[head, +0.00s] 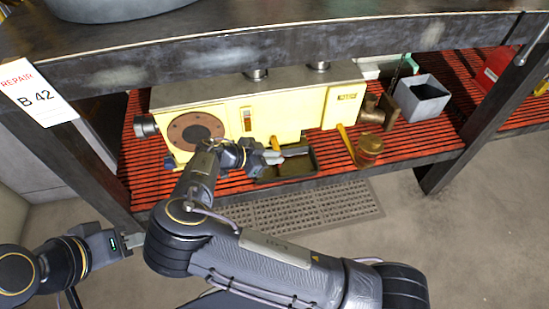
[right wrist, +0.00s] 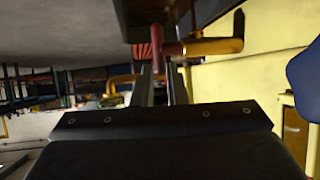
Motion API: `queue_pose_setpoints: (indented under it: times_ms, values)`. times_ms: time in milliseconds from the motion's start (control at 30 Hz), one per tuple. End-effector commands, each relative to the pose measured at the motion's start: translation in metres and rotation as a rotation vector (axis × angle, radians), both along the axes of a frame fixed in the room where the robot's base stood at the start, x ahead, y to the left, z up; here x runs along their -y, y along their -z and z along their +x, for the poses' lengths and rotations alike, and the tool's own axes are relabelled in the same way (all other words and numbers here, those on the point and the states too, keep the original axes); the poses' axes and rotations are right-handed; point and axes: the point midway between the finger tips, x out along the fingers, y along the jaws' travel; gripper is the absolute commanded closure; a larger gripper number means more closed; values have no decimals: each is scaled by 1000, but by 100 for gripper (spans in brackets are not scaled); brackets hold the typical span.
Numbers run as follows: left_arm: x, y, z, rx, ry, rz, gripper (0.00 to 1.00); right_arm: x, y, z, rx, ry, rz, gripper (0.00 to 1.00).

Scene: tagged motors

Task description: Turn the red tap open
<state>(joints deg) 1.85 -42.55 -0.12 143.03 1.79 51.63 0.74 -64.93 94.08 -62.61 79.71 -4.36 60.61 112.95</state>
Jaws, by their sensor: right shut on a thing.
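The red tap is on the front of the yellow machine (head: 240,120), low down on the shelf. Its red handle (right wrist: 170,48) and brass body (right wrist: 215,46) show in the right wrist view. In the head view only a small bit of red (head: 296,153) shows beside my gripper. My right gripper (head: 276,157) is at the tap, its two fingers (right wrist: 163,75) reaching to the red handle and shut on it. My left gripper (head: 136,241) hangs at the lower left, away from the machine; its finger gap is too small to tell.
A dark tray (head: 285,170) lies below the tap. A brass canister (head: 369,150), a grey bin (head: 422,98) and a red box (head: 495,68) stand to the right on the red slatted shelf. The dark bench top (head: 300,45) overhangs the machine. A floor grate (head: 320,205) lies in front.

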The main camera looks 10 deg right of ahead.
Motion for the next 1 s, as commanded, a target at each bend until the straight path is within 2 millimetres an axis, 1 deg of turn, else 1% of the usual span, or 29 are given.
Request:
queue_pose_setpoints:
  times_ms: [433,467,600,867,1000]
  values:
    - [0,1,0,0,0,0,64,0,1,1,1,-2,-8,100]
    - [0,1,0,0,0,0,64,0,1,0,1,-2,-8,85]
    - [0,1,0,0,0,0,64,0,1,0,0,-1,-8,67]
    - [0,1,0,0,0,0,64,0,1,0,0,0,-8,66]
    - [0,-3,0,0,0,0,64,-9,-5,-2,0,-2,-7,66]
